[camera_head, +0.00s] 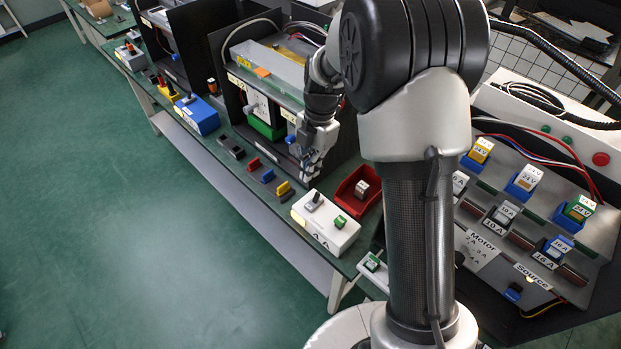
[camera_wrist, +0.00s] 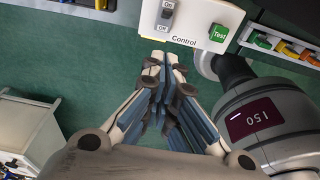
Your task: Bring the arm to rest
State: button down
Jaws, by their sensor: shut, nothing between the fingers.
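My gripper (camera_head: 309,174) hangs from my arm over the bench's front edge in the head view. In the wrist view my gripper (camera_wrist: 165,56) has its two fingers together with nothing between them. Its tips appear just below the white control box (camera_wrist: 189,27) in that picture, with green floor behind them. I cannot tell how far apart box and tips are. The control box (camera_head: 325,232) also shows in the head view, with a lever switch and a green button. My upper arm hides part of the bench behind it.
A red bin (camera_head: 346,200) holding a small block stands behind the control box. A sloped panel (camera_head: 490,258) with labelled blocks and wires is at the right. Coloured connectors (camera_head: 267,175) lie along the bench edge. A blue box (camera_head: 197,117) is further left. The green floor (camera_head: 130,220) is clear.

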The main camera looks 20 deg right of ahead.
jog(key=shift+r, duration=0.4)
jog(key=shift+r, duration=0.1)
jog(key=s+r+m+t, duration=0.2)
jog(key=s+r+m, duration=0.9)
jog(key=r, duration=0.3)
jog(key=s+r+m+t+h, duration=0.1)
jog(key=s+r+m+t, duration=0.2)
jog(key=s+m, duration=1)
jog(key=shift+s+h, duration=0.3)
jog(key=shift+s, duration=0.7)
